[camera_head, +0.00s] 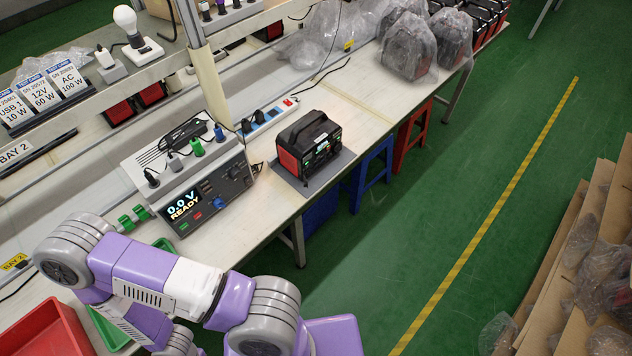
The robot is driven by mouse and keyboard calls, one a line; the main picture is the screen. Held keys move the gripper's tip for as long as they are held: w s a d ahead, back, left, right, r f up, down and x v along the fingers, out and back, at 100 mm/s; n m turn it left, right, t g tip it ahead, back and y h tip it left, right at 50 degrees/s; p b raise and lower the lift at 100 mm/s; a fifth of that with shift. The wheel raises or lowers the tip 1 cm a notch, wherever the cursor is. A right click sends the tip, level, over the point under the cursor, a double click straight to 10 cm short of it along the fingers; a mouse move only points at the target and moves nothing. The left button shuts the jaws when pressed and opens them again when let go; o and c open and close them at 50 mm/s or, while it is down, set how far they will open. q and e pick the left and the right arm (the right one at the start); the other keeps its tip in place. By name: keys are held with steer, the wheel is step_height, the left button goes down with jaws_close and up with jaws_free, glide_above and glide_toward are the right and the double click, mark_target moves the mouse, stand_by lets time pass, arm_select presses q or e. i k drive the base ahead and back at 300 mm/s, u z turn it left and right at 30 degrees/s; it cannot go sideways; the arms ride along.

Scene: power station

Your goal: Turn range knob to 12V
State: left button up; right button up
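A grey and white tester (222,183) stands on the bench at centre left, with a lit display (184,206) reading "0.0 V READY". Its front panel carries a red control, a blue control (219,203) and dark parts toward its right end. The range knob and its setting are too small to make out. A purple and grey arm of mine reaches in at the bottom left, in front of the bench. Neither of my grippers shows in the head view.
A black and red power station (309,147) sits on a grey mat right of the tester. Plugs and cables stand on the tester's top. A red bin (48,331) is lower left. Green floor is open to the right.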

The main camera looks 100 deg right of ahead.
mark_target(219, 203)
steer(key=z, duration=3.25)
steer(key=i, duration=0.45)
steer(key=k, duration=0.95)
steer(key=z, duration=0.9)
steer(key=i, duration=0.65)
steer(key=u, duration=2.05)
steer(key=i, duration=0.5)
steer(key=u, duration=0.05)
